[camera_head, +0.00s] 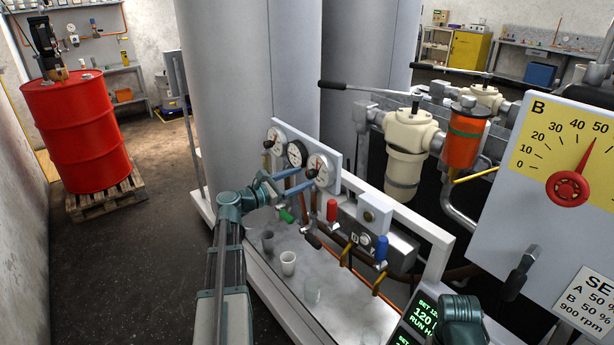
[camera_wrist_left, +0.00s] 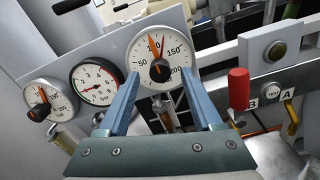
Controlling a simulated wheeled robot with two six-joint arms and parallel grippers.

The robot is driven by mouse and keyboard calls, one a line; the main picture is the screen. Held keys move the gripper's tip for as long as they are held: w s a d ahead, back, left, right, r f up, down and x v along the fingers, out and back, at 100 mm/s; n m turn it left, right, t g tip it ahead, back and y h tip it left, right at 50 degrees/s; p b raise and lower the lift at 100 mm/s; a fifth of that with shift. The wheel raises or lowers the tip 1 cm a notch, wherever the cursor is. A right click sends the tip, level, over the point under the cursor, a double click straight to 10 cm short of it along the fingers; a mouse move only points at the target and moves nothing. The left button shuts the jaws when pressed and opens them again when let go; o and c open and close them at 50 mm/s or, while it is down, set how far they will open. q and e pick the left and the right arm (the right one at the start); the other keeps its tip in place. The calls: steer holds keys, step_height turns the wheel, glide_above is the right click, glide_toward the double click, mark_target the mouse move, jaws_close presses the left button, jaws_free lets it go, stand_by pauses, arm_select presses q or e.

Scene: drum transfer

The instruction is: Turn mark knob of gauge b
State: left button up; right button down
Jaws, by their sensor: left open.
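Three small round gauges sit in a row on a grey panel; I see no letter on them. The right one (camera_head: 321,166) has a white face, a black centre knob (camera_wrist_left: 158,69), an orange pointer and a thin red needle, both near 100 or a little above. It also shows in the left wrist view (camera_wrist_left: 172,47). My left gripper (camera_head: 304,179) is open in front of this right gauge. In the left wrist view its blue fingers (camera_wrist_left: 162,78) lie either side of the knob, with nothing gripped; contact cannot be told. My right gripper is not in view.
The middle gauge (camera_head: 295,154) and left gauge (camera_head: 275,140) are close beside. Below are red (camera_head: 332,210) and blue (camera_head: 381,247) valve handles and cups (camera_head: 288,262). At right stands a large yellow dial marked B (camera_head: 544,140) with a red hub. A red drum (camera_head: 78,130) stands at left.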

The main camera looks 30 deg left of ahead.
mark_target(308, 175)
arm_select(q)
steer(key=shift+x, duration=1.5)
jaws_close()
